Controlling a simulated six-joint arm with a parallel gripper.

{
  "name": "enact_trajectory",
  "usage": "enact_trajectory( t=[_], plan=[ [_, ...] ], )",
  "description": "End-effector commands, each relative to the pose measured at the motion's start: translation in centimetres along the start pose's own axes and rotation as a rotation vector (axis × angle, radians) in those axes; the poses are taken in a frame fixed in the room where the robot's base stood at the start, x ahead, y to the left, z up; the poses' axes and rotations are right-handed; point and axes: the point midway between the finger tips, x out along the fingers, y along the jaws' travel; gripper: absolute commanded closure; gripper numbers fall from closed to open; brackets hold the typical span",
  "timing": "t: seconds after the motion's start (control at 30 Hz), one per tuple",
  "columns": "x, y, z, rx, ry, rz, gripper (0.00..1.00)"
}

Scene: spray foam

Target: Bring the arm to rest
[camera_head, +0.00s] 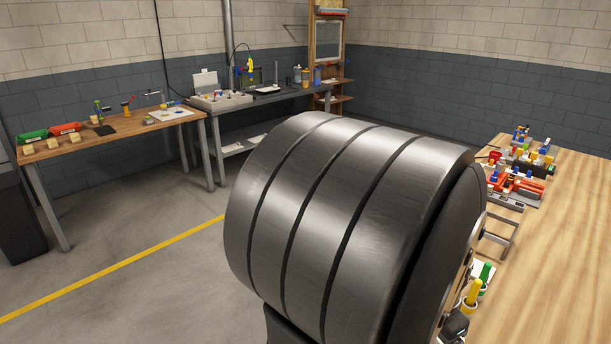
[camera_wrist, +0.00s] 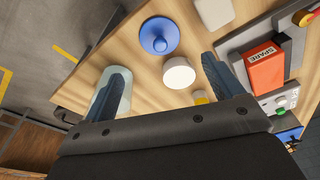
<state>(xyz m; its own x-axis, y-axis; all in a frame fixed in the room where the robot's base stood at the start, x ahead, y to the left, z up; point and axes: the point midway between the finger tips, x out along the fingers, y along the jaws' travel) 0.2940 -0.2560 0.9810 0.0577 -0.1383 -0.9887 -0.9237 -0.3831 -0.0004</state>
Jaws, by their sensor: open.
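My gripper (camera_wrist: 163,64) shows in the wrist view with its two dark blue-grey fingers spread apart. It is open, and nothing is held between the fingers. It is above the wooden table (camera_wrist: 200,45), pointing toward the tabletop. A white round cap-like piece (camera_wrist: 179,73) and a blue round piece with a knob (camera_wrist: 159,36) are in line with the gap between the fingers. They appear to be below the fingers, apart from them. In the head view a large dark ribbed part of my own arm fills the middle, and the gripper cannot be made out.
An orange box marked SPARE (camera_wrist: 264,67) sits in a grey holder right of the right finger. A pale translucent round thing (camera_wrist: 97,92) is partly behind the left finger. Colourful parts (camera_head: 520,165) crowd the table's far end. The table's right side is clear.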

Motion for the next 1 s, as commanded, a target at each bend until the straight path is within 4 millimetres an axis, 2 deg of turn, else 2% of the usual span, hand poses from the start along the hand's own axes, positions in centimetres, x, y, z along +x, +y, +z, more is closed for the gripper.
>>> enact_trajectory(
  t=[0.13,0.4,0.9,0.97,1.0],
  plan=[
    [-2.7,0.0,0.0,0.0,0.004,-0.003,0.15],
    [2.2,0.1,0.1,0.0,-0.005,0.003,0.15],
    [9.4,0.1,0.1,0.001,-0.003,0.002,0.15],
    [9.8,0.0,0.0,0.0,0.0,0.0,0.15],
    [8.8,0.0,-0.2,0.001,0.006,-0.002,0.15]
  ],
)
